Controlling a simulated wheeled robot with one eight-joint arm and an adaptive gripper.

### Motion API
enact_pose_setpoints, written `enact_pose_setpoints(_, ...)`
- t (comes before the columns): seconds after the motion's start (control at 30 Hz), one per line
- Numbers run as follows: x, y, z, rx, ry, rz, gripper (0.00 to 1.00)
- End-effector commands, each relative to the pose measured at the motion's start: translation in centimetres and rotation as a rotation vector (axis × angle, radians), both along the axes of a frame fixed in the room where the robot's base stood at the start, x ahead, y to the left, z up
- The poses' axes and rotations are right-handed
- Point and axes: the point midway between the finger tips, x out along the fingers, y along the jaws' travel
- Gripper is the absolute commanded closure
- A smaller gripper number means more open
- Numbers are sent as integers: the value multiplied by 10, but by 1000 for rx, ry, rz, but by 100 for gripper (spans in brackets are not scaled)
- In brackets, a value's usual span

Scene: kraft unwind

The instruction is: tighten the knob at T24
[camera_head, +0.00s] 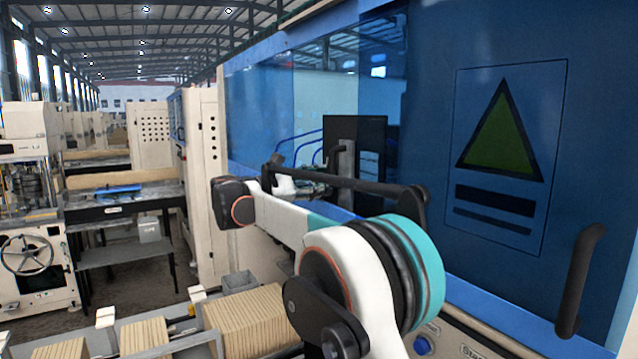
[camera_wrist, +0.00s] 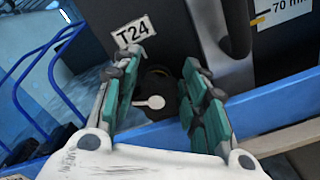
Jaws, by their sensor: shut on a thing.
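The T24 label (camera_wrist: 133,32) is a white plate with black letters, tilted in the wrist view, on a dark panel. Just below it is a dark round knob with a white pale-ended pointer (camera_wrist: 151,102). My gripper (camera_wrist: 162,74) has its two green-padded fingers on either side of the knob and is shut on it. The fingertips partly cover the panel around it, and the exact contact is hard to see. In the head view the dark panel (camera_head: 372,140) stands inside the blue machine, and the knob is hidden there.
A grey upright handle (camera_wrist: 226,45) stands close to the right finger. Blue curved tubes (camera_wrist: 45,75) are at the left. A blue rail (camera_wrist: 265,108) crosses below the panel.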

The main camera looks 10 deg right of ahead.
Motion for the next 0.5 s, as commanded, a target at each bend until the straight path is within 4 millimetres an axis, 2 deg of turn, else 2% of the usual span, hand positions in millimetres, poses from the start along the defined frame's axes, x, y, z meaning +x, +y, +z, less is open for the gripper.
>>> enact_pose_setpoints(0.4,0,1,0,4,-8,2,84)
enact_pose_setpoints(0.43,0,1,0,4,-8,2,58)
enact_pose_setpoints(0.5,0,1,0,4,-8,2,42)
